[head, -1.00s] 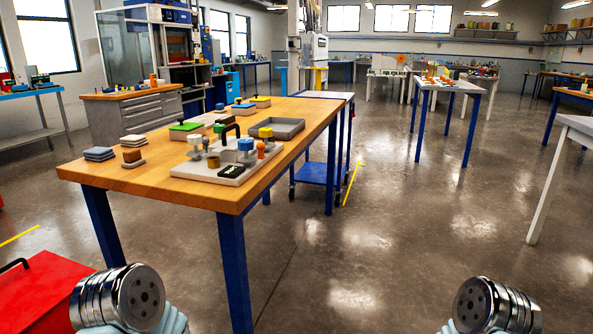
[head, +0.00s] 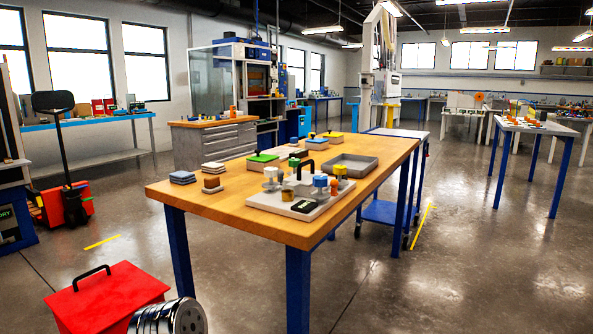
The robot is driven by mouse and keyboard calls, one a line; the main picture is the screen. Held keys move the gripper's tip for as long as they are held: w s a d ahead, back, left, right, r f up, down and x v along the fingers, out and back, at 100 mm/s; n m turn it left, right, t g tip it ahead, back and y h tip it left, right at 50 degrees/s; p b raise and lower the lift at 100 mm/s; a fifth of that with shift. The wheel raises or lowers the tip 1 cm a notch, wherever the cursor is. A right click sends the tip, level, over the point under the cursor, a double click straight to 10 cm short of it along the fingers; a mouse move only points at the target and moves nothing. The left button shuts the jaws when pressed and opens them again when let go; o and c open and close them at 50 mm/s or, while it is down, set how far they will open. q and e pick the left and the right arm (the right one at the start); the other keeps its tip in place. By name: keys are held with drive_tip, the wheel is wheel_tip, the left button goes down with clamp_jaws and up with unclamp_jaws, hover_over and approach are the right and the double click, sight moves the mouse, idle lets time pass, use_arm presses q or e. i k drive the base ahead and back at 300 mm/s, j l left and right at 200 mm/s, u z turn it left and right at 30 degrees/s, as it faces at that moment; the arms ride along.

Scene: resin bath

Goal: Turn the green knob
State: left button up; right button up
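A light grey board (head: 262,199) lies on the near part of the wooden-topped table. It carries several small knobs and fittings. The green knob (head: 294,162) looks like a small green-topped piece at the back of the board, small at this distance. Near it stand a white knob (head: 270,172), a blue knob (head: 320,181), a yellow knob (head: 340,171) and a black arched handle (head: 307,168). Which way the green knob is turned cannot be made out. Neither of my grippers is in view; only a chrome part of my arm shows at the bottom left.
The table (head: 225,210) stands on blue legs. A red box (head: 105,298) with a black handle sits on the floor at lower left.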

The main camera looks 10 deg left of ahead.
sight(294, 162)
drive_tip(key=u, duration=0.4)
drive_tip(key=i+l+u, duration=0.25)
drive_tip(key=l, duration=0.15)
drive_tip(key=i+l+u, duration=0.2)
drive_tip(key=l, duration=0.2)
drive_tip(key=l+u, duration=0.25)
drive_tip(key=l, duration=0.15)
drive_tip(key=i+l+u, duration=0.2)
drive_tip(key=l, duration=0.3)
drive_tip(key=k+j, duration=0.05)
drive_tip(key=k, duration=0.05)
